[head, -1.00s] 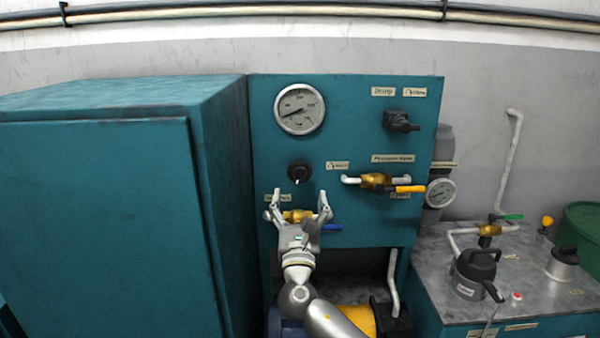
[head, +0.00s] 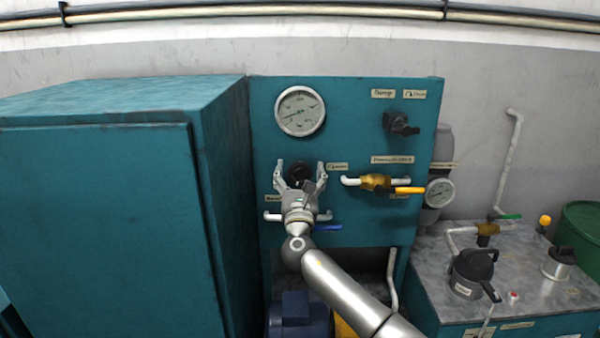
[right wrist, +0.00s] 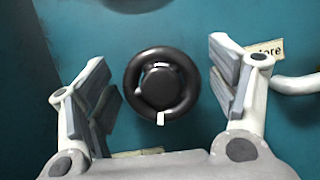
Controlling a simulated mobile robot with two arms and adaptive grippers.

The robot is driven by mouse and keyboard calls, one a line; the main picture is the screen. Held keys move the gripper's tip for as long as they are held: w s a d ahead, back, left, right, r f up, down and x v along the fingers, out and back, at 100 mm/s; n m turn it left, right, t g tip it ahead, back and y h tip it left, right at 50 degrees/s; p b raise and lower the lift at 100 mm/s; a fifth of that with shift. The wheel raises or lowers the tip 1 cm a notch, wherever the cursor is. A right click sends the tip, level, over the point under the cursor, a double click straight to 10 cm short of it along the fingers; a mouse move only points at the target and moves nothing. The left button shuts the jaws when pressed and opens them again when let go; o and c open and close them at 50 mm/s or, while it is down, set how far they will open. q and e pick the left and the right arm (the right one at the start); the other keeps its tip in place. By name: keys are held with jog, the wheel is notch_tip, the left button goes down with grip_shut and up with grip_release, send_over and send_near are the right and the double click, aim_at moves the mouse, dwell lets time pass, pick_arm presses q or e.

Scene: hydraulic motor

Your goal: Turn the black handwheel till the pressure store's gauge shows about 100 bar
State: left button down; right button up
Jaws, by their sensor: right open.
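The black handwheel (head: 300,171) is on the teal panel, below the large gauge. In the right wrist view the handwheel (right wrist: 160,82) is a black ring with a round hub and a white mark at its lower edge. My right gripper (head: 300,168) is open, with one finger on each side of the handwheel and a gap on both sides. The pressure store's gauge (head: 440,193) is probably the small round dial on the grey cylinder right of the panel; its reading is too small to tell. My left gripper is not in view.
A large gauge (head: 299,111) sits above the handwheel. A brass valve with a yellow lever (head: 410,190) is to the right, and a blue-handled valve (head: 328,227) is below. A black pump switch (head: 401,124) is at upper right. A teal cabinet (head: 100,220) stands close on the left.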

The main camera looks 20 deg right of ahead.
jog(key=c, duration=1)
jog(key=shift+f+m+h+b, duration=0.15)
jog(key=shift+m+h+b, duration=0.15)
jog(key=shift+m+b, duration=0.65)
jog(key=m+h+b, duration=0.1)
jog(key=m+b, duration=0.1)
jog(key=m+g+h+b, duration=0.1)
jog(key=m, duration=0.1)
jog(key=shift+f+m+g+b, duration=0.1)
jog(key=shift+m+g+b, duration=0.2)
jog(key=shift+b, duration=0.1)
jog(key=shift+m+g+h+b, duration=0.45)
jog(key=shift+m+b, duration=0.3)
jog(key=shift+m, duration=0.4)
jog(key=shift+m+g+h+b, duration=0.4)
jog(key=shift+m+b, duration=0.25)
jog(key=shift+m, duration=0.55)
jog(key=m+g+b, duration=0.1)
jog(key=m, duration=0.2)
jog(key=shift+d+h, duration=0.1)
jog(key=shift+h, duration=0.15)
jog(key=m+g, duration=0.2)
jog(key=m, duration=0.2)
jog(key=shift+m+b, duration=0.35)
jog(key=shift+m, duration=0.05)
